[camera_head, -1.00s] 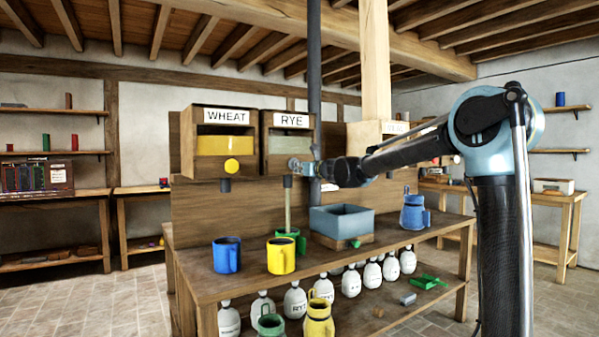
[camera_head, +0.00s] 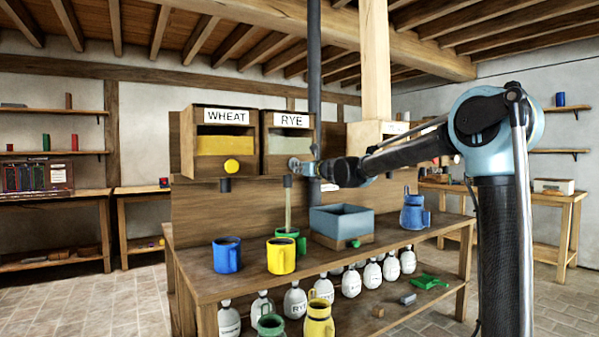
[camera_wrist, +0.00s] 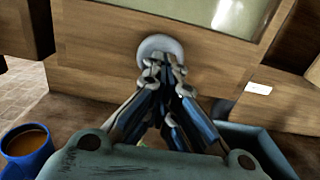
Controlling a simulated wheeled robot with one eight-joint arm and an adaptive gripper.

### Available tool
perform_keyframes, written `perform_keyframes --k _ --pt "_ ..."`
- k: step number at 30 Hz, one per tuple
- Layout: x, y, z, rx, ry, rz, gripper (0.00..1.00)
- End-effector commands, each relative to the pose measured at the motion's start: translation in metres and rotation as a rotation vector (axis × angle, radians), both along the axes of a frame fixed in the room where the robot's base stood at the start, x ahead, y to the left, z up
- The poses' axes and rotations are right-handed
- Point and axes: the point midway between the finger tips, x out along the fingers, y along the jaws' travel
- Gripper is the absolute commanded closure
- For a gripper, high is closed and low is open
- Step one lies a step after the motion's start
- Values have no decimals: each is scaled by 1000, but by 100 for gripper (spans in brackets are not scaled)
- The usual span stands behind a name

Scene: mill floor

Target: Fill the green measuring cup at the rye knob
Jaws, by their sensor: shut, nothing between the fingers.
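The rye bin (camera_head: 288,143) is a wooden box with a RYE label and a window. Its pale round knob (camera_wrist: 159,46) is on the bin's front, below the window. My gripper (camera_wrist: 166,72) is shut with nothing between its fingers, its tips against or right at the knob. In the head view my gripper (camera_head: 305,166) partly covers the knob. A thin pale stream (camera_head: 288,210) falls from the dark spout (camera_head: 287,181) into the green measuring cup (camera_head: 299,243). The cup stands upright on the bench beneath it, partly behind the yellow cup. Its fill level is unclear.
The wheat bin (camera_head: 223,168), with a yellow knob, is at left. A blue cup (camera_head: 226,258) and the yellow cup (camera_head: 281,258) stand in front. A blue-grey open box (camera_head: 341,221) and blue jug (camera_head: 413,214) are to the right. Several sacks fill the lower shelf.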

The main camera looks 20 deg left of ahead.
Motion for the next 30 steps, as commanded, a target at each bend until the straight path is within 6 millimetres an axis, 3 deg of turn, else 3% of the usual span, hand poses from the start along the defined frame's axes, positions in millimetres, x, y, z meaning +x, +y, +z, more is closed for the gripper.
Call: perform_keyframes --k 16,30 --pt "-2 -3 0 0 0 1 100" --pt "-39 -60 0 0 1 -3 100"
